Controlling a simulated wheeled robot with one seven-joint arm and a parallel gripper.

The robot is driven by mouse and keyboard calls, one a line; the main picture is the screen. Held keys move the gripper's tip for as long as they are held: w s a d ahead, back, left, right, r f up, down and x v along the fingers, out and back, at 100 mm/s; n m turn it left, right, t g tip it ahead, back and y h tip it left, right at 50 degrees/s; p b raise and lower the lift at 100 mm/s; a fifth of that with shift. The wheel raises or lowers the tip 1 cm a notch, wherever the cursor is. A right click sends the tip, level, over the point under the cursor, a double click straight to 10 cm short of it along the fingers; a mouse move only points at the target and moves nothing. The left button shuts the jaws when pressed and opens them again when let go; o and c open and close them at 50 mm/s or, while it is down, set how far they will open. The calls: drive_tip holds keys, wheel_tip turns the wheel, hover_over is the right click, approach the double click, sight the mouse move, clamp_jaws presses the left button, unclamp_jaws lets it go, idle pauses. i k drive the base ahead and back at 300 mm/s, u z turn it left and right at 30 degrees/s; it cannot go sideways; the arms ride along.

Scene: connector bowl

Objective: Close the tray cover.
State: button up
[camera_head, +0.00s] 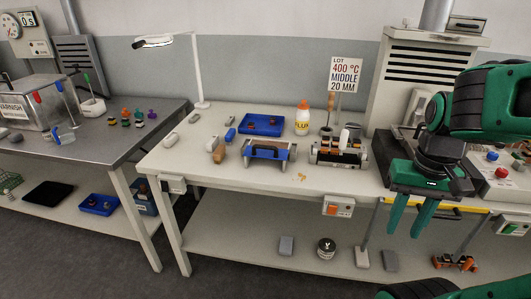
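My gripper (403,235) hangs at the right with its two green fingers pointing down and spread apart, with nothing between them. It is in front of the right end of the white table, at a dark unit with a yellow-edged front (470,209). My arm and gripper hide much of that unit. I cannot clearly make out a tray cover or tell whether one is open. A blue tray (243,128) with small reddish parts lies at the back middle of the table, left of my gripper and well away from it.
A blue holder with a dark handle (266,151) and a rack of small containers (340,155) stand near the table's front edge. A glue bottle (302,119) stands behind them. A control box with coloured buttons (500,175) is at the right.

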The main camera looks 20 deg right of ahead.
sight(272, 152)
drive_tip(key=i, duration=1)
drive_tip(key=u, duration=0.2)
drive_tip(key=k, duration=1.3)
drive_tip(key=z, duration=0.45)
drive_tip(key=i, duration=1)
